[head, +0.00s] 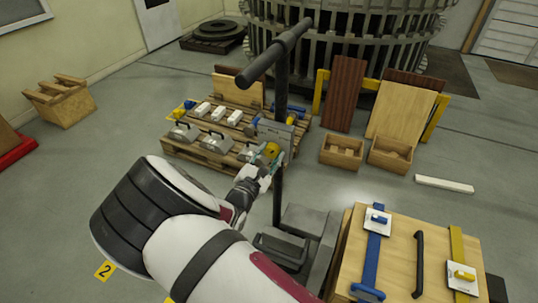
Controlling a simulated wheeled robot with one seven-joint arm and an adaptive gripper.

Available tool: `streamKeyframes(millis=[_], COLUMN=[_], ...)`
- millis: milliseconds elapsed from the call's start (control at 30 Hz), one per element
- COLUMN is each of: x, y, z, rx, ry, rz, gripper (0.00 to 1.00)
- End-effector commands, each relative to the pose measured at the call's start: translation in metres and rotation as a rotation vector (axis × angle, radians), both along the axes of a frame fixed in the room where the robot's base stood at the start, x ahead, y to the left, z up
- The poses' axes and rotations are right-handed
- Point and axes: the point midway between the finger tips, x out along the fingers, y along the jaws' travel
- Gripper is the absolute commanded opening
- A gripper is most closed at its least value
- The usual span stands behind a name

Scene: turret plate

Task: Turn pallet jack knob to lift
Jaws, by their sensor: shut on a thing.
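The pallet jack stands in the middle of the head view, with a dark T-shaped handle (275,55) on an upright post. A grey plate (276,131) is fixed on the post. A yellow knob (271,150) shows just below the plate. My gripper (269,156) reaches it from the lower left and is shut on it. The fingers partly hide the knob, so its exact turn position cannot be told. The jack's grey base (306,222) is low, behind my arm.
A wooden pallet (190,151) with grey and white parts lies behind my gripper. Wooden bins (342,152) and leaning boards (345,92) stand to the right.

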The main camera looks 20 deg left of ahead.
Motion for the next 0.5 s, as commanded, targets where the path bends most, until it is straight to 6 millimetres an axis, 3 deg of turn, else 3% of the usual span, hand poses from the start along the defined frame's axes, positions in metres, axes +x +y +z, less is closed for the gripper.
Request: streamKeyframes(millis=[500], x=[-0.0002], y=[0.0003], z=[-0.0004], rx=[-0.484], ry=[0.000], rz=[0.001], gripper=[0.10])
